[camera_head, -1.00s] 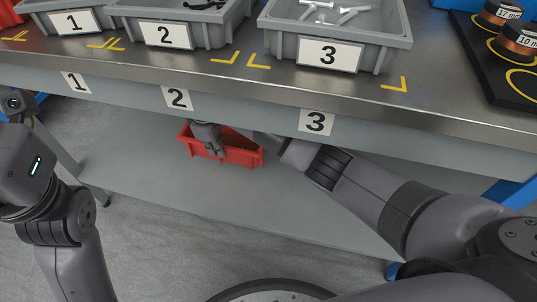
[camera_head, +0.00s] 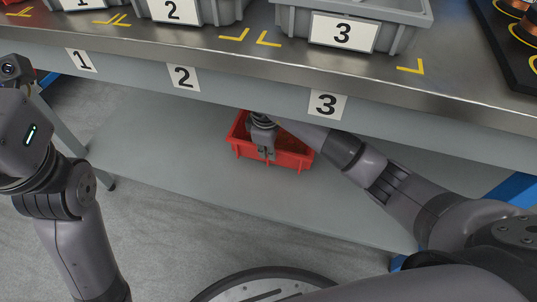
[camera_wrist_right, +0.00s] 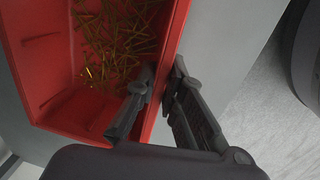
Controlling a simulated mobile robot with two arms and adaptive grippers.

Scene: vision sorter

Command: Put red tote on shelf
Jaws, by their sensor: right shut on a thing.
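The red tote (camera_head: 290,160) is over the grey lower shelf (camera_head: 190,178), below the worktop's front edge. My right gripper (camera_head: 263,150) is shut on the tote's near wall. In the right wrist view the two fingers (camera_wrist_right: 160,95) stand on either side of the red tote wall (camera_wrist_right: 177,35), and thin brass-coloured pieces (camera_wrist_right: 118,40) lie inside the tote. I cannot tell whether the tote's bottom touches the shelf. My left arm is at the left of the head view, and its gripper fingers are not visible.
Grey bins stand on the worktop, including bin 3 (camera_head: 352,30) and bin 2 (camera_head: 195,10). Labels 1, 2 and 3 mark the worktop's front edge. The lower shelf is bare left of the tote. Blue table legs (camera_head: 510,195) show at the right.

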